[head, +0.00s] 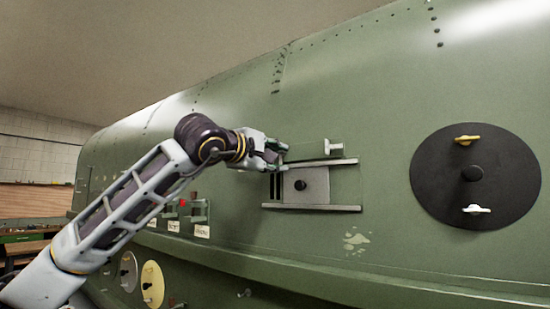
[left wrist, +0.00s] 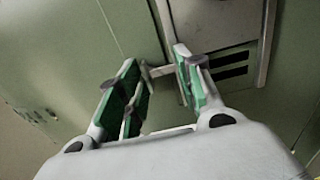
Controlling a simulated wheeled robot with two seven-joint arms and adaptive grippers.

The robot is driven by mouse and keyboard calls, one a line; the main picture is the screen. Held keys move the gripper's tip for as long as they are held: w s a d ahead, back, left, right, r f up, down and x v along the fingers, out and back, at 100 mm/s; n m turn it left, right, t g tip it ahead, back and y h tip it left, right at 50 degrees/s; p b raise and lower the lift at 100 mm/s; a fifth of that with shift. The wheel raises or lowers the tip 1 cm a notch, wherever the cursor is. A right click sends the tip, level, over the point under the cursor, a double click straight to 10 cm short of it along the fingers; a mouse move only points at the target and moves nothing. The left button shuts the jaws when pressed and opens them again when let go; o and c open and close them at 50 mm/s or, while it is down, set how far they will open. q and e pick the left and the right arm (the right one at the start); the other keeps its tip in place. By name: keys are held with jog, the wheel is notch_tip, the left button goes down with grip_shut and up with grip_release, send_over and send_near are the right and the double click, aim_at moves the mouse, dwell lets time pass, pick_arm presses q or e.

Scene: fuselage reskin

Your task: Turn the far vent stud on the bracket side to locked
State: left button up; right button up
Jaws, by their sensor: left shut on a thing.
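The vent (head: 310,187) is a grey sliding plate with a dark knob between two rails on the green fuselage side. My left gripper (head: 279,153) is at the upper left end of the vent. In the left wrist view its green-padded fingers (left wrist: 155,78) are on either side of a pale vent stud (left wrist: 158,71) and shut on it. In the head view the gripper hides this stud, and its exact angle is hard to tell. Another pale T-shaped stud (head: 333,147) stands free at the upper right end of the vent. My right gripper is not in view.
A black round panel (head: 475,175) with a yellow and a white wing handle is at the right. A yellow disc (head: 152,284) is lower left. The skin above the vent is clear.

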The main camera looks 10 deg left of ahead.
pick_arm(q)
jog(key=shift+f, duration=0.1)
jog(key=o, duration=1)
jog(key=shift+v, duration=6.05)
